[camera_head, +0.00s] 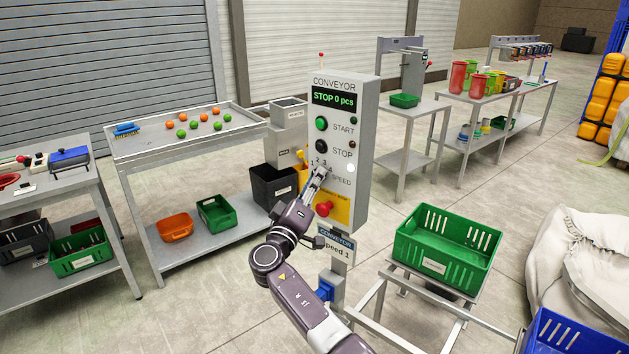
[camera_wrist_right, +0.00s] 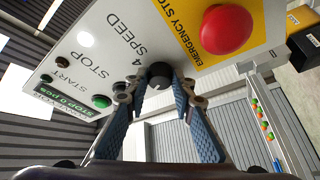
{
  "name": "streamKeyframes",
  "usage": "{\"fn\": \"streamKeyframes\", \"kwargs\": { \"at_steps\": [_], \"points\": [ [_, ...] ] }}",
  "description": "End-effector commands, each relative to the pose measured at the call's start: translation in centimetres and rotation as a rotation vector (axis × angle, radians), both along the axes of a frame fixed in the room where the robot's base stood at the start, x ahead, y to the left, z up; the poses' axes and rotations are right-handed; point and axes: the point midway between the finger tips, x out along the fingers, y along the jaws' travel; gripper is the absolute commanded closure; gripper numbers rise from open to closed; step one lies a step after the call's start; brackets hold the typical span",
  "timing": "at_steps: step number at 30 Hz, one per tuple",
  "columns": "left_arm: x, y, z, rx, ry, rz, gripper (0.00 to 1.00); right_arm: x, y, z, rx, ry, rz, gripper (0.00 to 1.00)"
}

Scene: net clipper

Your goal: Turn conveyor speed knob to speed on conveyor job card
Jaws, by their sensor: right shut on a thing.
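The grey conveyor control panel (camera_head: 341,135) stands upright in the middle of the head view, its display reading "STOP 0 pcs". The dark speed knob (camera_wrist_right: 159,71) is next to the word SPEED and a numeral 4. My right gripper (camera_wrist_right: 159,84) is shut on the knob, one finger on each side. In the head view my right gripper (camera_head: 322,172) covers most of the knob, and which numeral it points to cannot be told. The conveyor job card (camera_head: 337,248) hangs below the panel and reads "Speed 1". My left gripper is not in view.
The red emergency stop button (camera_head: 324,209) is just below my right gripper. Green START (camera_head: 321,123) and black STOP (camera_head: 321,146) buttons are above it. A green crate (camera_head: 447,245) stands on the right. A table with balls (camera_head: 185,137) is on the left.

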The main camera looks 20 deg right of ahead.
Motion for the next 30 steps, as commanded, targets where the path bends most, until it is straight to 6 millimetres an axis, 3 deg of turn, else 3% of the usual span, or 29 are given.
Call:
{"fn": "streamKeyframes", "kwargs": {
  "at_steps": [21,30],
  "points": [
    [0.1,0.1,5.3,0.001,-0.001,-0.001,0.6,-0.2,-0.1,0.7,-0.277,0.433,0.001,1.0],
    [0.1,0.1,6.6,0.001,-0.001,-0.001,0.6,-0.2,-0.1,0.6,-0.345,0.537,-0.001,1.0]
  ]
}}
